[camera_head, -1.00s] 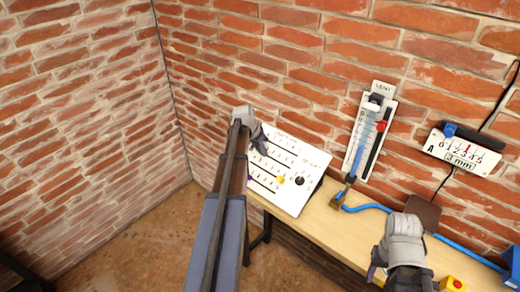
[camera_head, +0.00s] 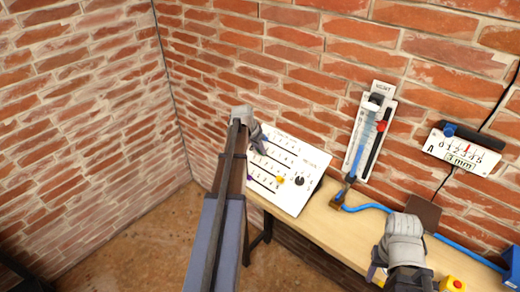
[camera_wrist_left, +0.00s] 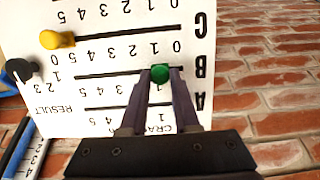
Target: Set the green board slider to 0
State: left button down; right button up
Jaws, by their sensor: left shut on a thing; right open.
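The white slider board (camera_head: 313,162) leans on the bench near the wall corner. In the left wrist view the board (camera_wrist_left: 120,22) appears upside down. The green slider knob (camera_wrist_left: 159,73) sits on the slot beside the letter B, close to the slot's right end and the 0 and 1 marks. My left gripper (camera_wrist_left: 157,80) is shut on this knob, one finger on each side. In the head view my left gripper (camera_head: 259,138) hides the green knob at the board's left edge. My right gripper (camera_head: 378,274) is open above the bench, away from the board.
A yellow knob (camera_wrist_left: 57,40) and a black dial (camera_wrist_left: 22,70) are on the same board. A wall gauge (camera_head: 369,130) with a blue hose and a display (camera_head: 462,149) marked 1 mm are to the right.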

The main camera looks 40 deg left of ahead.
aim_at(253, 157)
pick_arm(q)
jog(key=a, duration=0.3)
jog(key=shift+w+a, duration=0.15)
jog(key=c, duration=0.6)
grip_release()
jog(key=shift+c, duration=0.2)
jog(key=shift+r, duration=0.15)
jog(key=shift+s+r+p, duration=0.25)
jog(key=shift+r+p, duration=0.35)
jog(key=shift+p, duration=0.1)
jog(key=p+v, duration=0.5)
jog(key=v, duration=0.1)
jog(key=shift+p, duration=0.4)
jog(key=shift+s+r, duration=0.1)
jog(key=shift+s, duration=0.05)
